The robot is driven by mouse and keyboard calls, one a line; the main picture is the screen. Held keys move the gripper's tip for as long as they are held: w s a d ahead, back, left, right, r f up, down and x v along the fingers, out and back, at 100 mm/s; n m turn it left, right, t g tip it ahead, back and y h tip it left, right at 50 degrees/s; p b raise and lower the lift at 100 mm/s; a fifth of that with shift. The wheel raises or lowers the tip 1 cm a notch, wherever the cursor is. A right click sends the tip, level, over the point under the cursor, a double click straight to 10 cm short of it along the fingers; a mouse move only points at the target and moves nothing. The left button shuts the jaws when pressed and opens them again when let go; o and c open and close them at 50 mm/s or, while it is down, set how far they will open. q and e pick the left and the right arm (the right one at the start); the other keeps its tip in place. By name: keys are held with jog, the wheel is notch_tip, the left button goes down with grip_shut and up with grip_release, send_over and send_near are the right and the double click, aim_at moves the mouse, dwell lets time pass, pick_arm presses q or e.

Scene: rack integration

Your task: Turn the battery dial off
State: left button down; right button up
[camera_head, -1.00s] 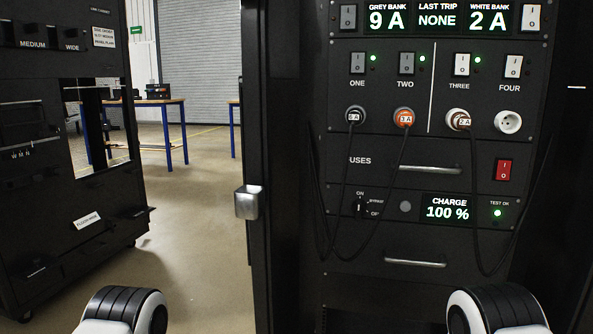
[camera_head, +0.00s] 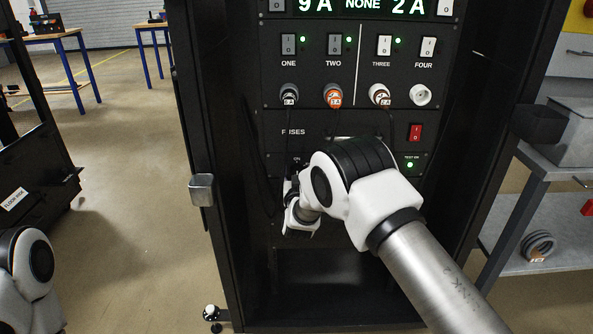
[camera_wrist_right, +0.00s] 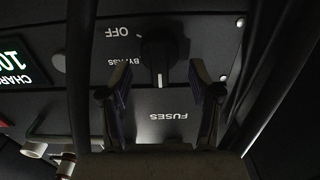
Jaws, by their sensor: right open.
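The battery dial (camera_wrist_right: 160,55) is a black knob on the dark battery panel, seen upside down in the right wrist view. Its white pointer line points down in that picture, toward the FUSES lettering, away from OFF and BYPASS on its left. My right gripper (camera_wrist_right: 157,75) is open, with one finger on each side of the knob; I cannot tell whether they touch it. In the head view my right gripper (camera_head: 298,195) is at the panel and hides the dial. My left gripper is out of view; only part of the left arm shows.
The charge display (camera_wrist_right: 18,62) is beside the dial. Cables hang from the plugs above, close to my right gripper. A red switch (camera_head: 415,132) and green light (camera_head: 410,165) are to the right. The open rack door edge, with a latch (camera_head: 201,188), stands on the left.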

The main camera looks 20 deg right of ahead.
jog(key=shift+w+d, duration=0.1)
jog(key=shift+w, duration=0.35)
jog(key=c, duration=1.1)
jog(key=shift+c, duration=0.2)
jog(key=m+b, duration=0.1)
jog(key=m, duration=0.2)
jog(key=d+m+b, duration=0.1)
jog(key=m, duration=0.2)
jog(key=shift+s+f, duration=0.15)
jog(key=m+b, duration=0.2)
jog(key=m, duration=0.4)
jog(key=f+m+b, duration=0.1)
jog(key=m+b, duration=0.1)
jog(key=m, duration=0.4)
jog(key=f+m+b, duration=0.1)
jog(key=m+b, duration=0.2)
jog(key=m, duration=0.2)
jog(key=shift+s+d+f+m, duration=0.1)
jog(key=shift+d+f+m, duration=0.1)
jog(key=shift+m, duration=0.2)
